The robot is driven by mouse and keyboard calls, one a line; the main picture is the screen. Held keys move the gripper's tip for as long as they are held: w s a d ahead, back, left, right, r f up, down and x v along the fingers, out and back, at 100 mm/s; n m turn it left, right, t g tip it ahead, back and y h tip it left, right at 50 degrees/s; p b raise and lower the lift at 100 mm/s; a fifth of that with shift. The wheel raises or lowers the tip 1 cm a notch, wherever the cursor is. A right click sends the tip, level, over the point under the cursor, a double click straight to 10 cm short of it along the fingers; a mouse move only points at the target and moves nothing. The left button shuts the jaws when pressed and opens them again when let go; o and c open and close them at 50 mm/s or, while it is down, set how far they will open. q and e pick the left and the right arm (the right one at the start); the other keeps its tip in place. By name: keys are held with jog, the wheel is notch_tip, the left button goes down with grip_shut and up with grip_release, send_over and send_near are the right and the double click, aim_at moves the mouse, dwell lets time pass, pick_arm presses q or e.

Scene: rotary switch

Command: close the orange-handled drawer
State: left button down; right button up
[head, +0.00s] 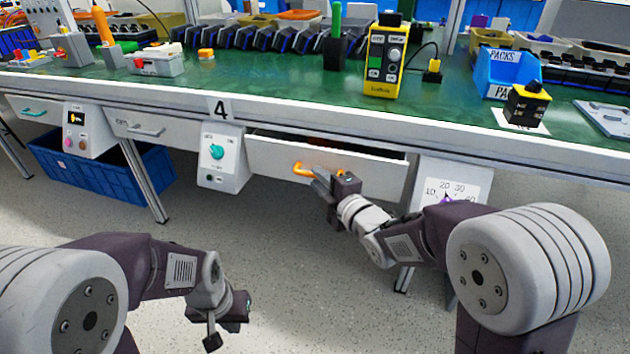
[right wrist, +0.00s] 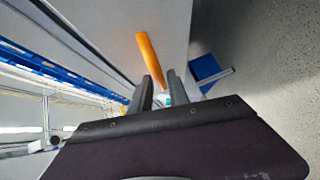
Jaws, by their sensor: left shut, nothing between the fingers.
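The drawer (head: 350,172) with the orange handle (head: 302,169) stands pulled out under the green-topped workbench; a dark gap shows above its white front. My right gripper (head: 318,180) is at the right part of the handle. In the right wrist view its two fingers (right wrist: 158,92) stand apart with a gap between them, and the orange handle (right wrist: 149,58) runs up to and partly between them. Whether they touch it I cannot tell. My left gripper (head: 232,318) is low at the front, away from the bench, shut and empty.
A white box with a teal knob (head: 217,152) hangs left of the drawer, and a white dial panel (head: 446,190) hangs to its right. A blue crate (head: 100,170) is under the bench at left. The bench top (head: 290,85) holds several devices and bins. The floor in front is clear.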

jog(key=shift+x, duration=1.25)
grip_shut()
dwell(0.4)
